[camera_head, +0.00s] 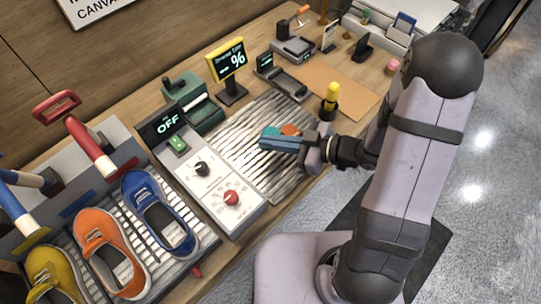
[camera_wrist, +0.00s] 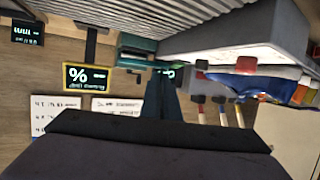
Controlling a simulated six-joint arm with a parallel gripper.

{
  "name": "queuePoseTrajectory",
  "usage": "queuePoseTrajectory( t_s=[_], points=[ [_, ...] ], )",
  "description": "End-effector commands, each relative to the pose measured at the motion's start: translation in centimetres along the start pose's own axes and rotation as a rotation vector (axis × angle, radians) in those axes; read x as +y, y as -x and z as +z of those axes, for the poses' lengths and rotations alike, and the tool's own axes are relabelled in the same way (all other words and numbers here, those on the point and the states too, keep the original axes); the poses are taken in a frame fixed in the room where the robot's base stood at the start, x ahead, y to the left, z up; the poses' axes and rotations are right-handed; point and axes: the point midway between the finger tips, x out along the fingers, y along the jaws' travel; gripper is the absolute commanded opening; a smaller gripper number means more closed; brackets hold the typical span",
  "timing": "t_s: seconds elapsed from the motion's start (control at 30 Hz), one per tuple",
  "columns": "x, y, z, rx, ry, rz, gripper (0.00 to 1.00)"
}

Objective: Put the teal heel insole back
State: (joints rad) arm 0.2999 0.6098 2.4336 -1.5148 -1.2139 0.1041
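A small teal piece (camera_head: 269,134), which looks like the heel insole, shows at the tip of my gripper (camera_head: 283,143) over the grey ridged mat (camera_head: 248,158). I cannot tell whether the fingers hold it, touch it or lie in front of it. An orange piece (camera_head: 290,129) is just beyond the fingers. In the wrist view a narrow dark blue-green shape (camera_wrist: 168,100) stands out beyond my dark gripper body; the finger gap is not clear. A blue sneaker (camera_head: 158,216), an orange sneaker (camera_head: 108,254) and a yellow sneaker (camera_head: 53,277) are on the rack at lower left.
A control panel (camera_head: 212,185) with a red knob, and an OFF display (camera_head: 167,124), lie between the mat and the rack. A green machine (camera_head: 190,101), a percent sign (camera_head: 228,60) and a yellow-topped bottle (camera_head: 330,101) are around the mat.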

Motion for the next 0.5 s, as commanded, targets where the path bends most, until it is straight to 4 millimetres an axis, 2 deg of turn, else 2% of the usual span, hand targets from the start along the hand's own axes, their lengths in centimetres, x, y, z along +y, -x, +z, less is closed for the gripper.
queuePoseTrajectory(
  t_s=[0.23,0.5],
  points=[
    [0.0,-1.1,3.0,0.000,-0.004,-0.001,0.00],
    [0.0,-1.5,4.0,0.000,0.000,0.001,0.00]
  ],
)
